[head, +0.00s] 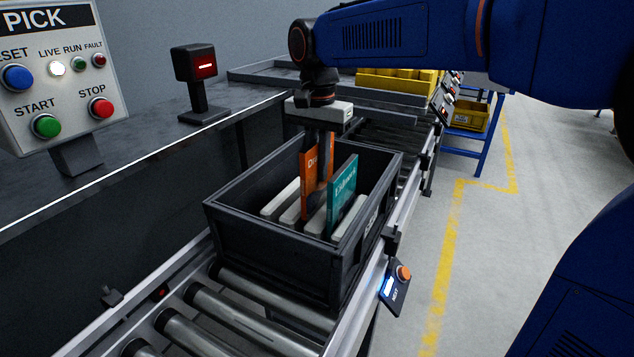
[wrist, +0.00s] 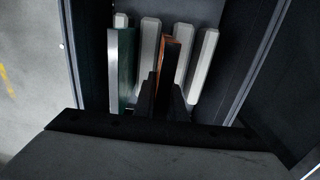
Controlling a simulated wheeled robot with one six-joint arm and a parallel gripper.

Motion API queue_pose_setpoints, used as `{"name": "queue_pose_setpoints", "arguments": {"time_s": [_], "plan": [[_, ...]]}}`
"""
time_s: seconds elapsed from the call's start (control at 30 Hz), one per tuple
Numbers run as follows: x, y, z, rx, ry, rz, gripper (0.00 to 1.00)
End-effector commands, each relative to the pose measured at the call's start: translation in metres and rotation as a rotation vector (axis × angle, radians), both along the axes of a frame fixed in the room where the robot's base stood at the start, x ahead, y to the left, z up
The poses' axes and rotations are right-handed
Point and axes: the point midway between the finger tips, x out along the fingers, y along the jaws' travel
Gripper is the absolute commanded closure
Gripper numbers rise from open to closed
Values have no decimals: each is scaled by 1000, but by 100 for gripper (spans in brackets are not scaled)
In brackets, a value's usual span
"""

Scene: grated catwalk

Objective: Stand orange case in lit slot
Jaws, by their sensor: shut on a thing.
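The orange case (head: 308,172) is upright inside the black tote (head: 262,262), with my gripper (head: 318,192) shut on it from above. The wrist view also shows the orange case (wrist: 171,48) between two pale dividers (wrist: 150,45), with my gripper's fingers (wrist: 160,92) around its near part. The case's lower edge is hidden, so I cannot tell whether it touches the tote floor. A teal case (head: 342,195) stands to its right in the head view, apart from it. No lit slot marking can be made out in either view.
The tote sits on a roller conveyor (head: 240,308) with metal side rails. A small black post with a red-lit display (head: 206,67) stands behind it. A control box with buttons (head: 55,85) is at left. A NEXT button box (head: 395,285) is on the near rail.

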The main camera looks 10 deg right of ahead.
Motion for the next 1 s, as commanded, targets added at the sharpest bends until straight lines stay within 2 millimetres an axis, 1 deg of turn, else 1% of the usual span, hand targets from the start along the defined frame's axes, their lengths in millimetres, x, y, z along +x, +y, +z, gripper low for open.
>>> {"name": "queue_pose_setpoints", "arguments": {"time_s": [0.07, 0.33, 0.4, 0.63, 0.8, 0.83, 0.9, 1.0], "plan": [[0, 0, -6, -1, 1, 0, 100], [0, 0, -41, -1, 2, 0, 100], [0, 0, -44, 0, 0, 0, 100], [0, 0, -44, 0, 0, 0, 100], [0, 0, -48, 0, 0, 0, 100], [0, 0, -48, 0, 0, 0, 85], [0, 0, -48, 0, 0, 0, 71], [0, 0, -48, 0, 0, 0, 71]]}}
